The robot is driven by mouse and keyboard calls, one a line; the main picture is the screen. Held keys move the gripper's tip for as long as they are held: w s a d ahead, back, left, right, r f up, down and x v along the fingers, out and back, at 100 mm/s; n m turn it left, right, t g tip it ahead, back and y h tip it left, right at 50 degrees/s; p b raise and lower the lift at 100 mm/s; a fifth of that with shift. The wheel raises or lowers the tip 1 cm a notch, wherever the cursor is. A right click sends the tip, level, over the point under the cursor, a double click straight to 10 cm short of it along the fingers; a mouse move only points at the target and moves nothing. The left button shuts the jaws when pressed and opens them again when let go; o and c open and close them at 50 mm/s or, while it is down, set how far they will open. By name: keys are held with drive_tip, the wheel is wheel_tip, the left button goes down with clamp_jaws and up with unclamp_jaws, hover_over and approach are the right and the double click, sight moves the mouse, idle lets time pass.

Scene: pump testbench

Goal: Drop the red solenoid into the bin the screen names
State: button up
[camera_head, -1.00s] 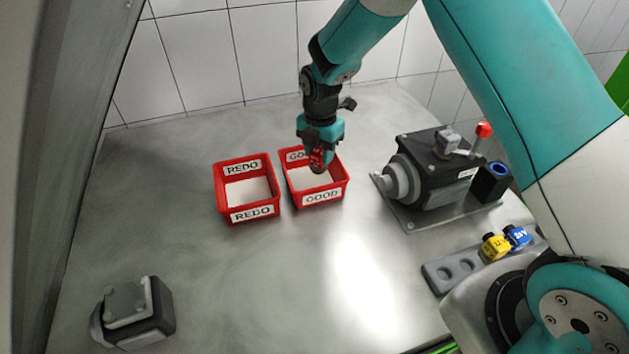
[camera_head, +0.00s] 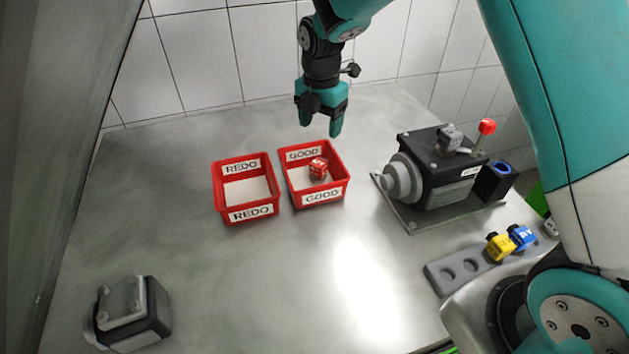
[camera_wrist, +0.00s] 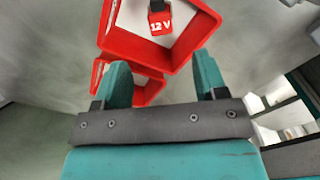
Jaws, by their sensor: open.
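The red solenoid (camera_head: 318,168) lies inside the red bin labelled GOOD (camera_head: 322,197), toward its back right. In the wrist view the red solenoid (camera_wrist: 160,20) shows a "12 V" marking and rests on the white floor of that bin (camera_wrist: 178,58). My gripper (camera_head: 321,128) is open and empty, above and behind the GOOD bin, apart from the solenoid. The bin labelled REDO (camera_head: 250,213) stands just left of it and is empty. The screen's face is not readable in these views.
A black and grey pump (camera_head: 440,165) with a red-knobbed lever stands to the right. A grey holder (camera_head: 460,268) carries a yellow (camera_head: 499,246) and a blue solenoid (camera_head: 522,236). A dark grey boxy device (camera_head: 133,312) sits at front left. The middle of the table is clear.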

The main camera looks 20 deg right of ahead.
wheel_tip(320, 180, up, 10)
drive_tip(key=b, duration=0.1)
drive_tip(key=shift+f, duration=0.1)
idle(0.3)
drive_tip(key=s+a+r+m+y, duration=0.1)
drive_tip(key=s+a+m+y, duration=0.1)
drive_tip(key=s+m, duration=0.7)
drive_tip(key=s+a+r+m+y, duration=0.1)
drive_tip(key=s+m, duration=0.8)
drive_tip(key=s, duration=1.3)
drive_tip(key=shift+a+m+y, duration=0.3)
drive_tip(key=shift+a+y, duration=0.3)
drive_tip(key=shift+a, duration=0.15)
